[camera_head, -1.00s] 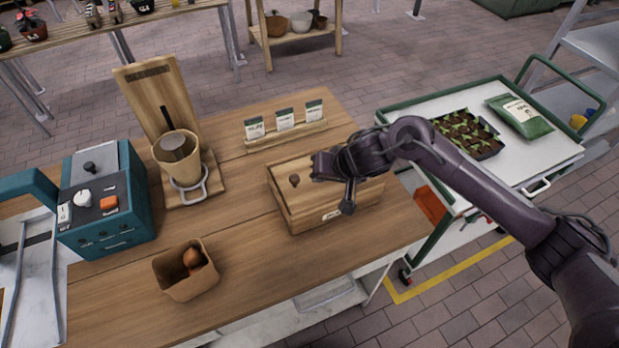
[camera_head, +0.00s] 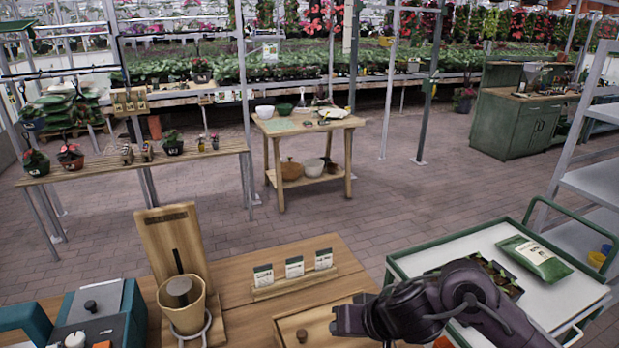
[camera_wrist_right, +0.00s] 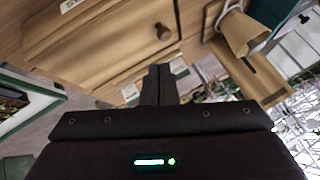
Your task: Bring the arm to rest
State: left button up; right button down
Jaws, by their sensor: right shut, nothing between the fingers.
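My right arm comes in from the lower right in the head view. Its dark gripper (camera_head: 350,322) is over the right part of the wooden box (camera_head: 290,328) on the bench, and its fingertips are hard to make out there. In the right wrist view the two black fingers (camera_wrist_right: 159,85) are together with nothing between them. The box's knobbed lid (camera_wrist_right: 105,30) shows beyond them. My left gripper is in neither view.
A pot in a stand (camera_head: 182,303), a seed packet rack (camera_head: 295,275) and a teal machine (camera_head: 95,318) are on the bench. A green-framed cart (camera_head: 450,250) with a bag (camera_head: 535,257) stands at the right. Open paved floor lies beyond.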

jog(key=s+a+n+t+y, duration=0.1)
jog(key=s+a+n+t, duration=0.1)
jog(key=a, duration=0.2)
jog(key=s+d+f+m+g+h, duration=0.1)
jog(key=s+d+f+g+h, duration=0.2)
jog(key=s+d, duration=0.5)
jog(key=s+d+f+g+h, duration=0.1)
jog(key=s+d+f+h, duration=0.2)
jog(key=s+d+f, duration=0.4)
jog(key=s+d+f+g+b, duration=0.1)
jog(key=s+f+b, duration=0.1)
jog(key=f, duration=1.4)
jog(key=s+d+f+g+b, duration=0.1)
jog(key=f+b, duration=0.1)
jog(key=f, duration=1.5)
jog(key=s+d+f+b, duration=0.3)
jog(key=s+f, duration=1.6)
jog(key=f, duration=0.2)
jog(key=shift+s+f+g+h+b, duration=0.3)
jog(key=shift+s+f+g+b, duration=0.05)
jog(key=shift+f+g+b, duration=0.05)
jog(key=shift+w+n, duration=0.1)
jog(key=shift+n, duration=0.2)
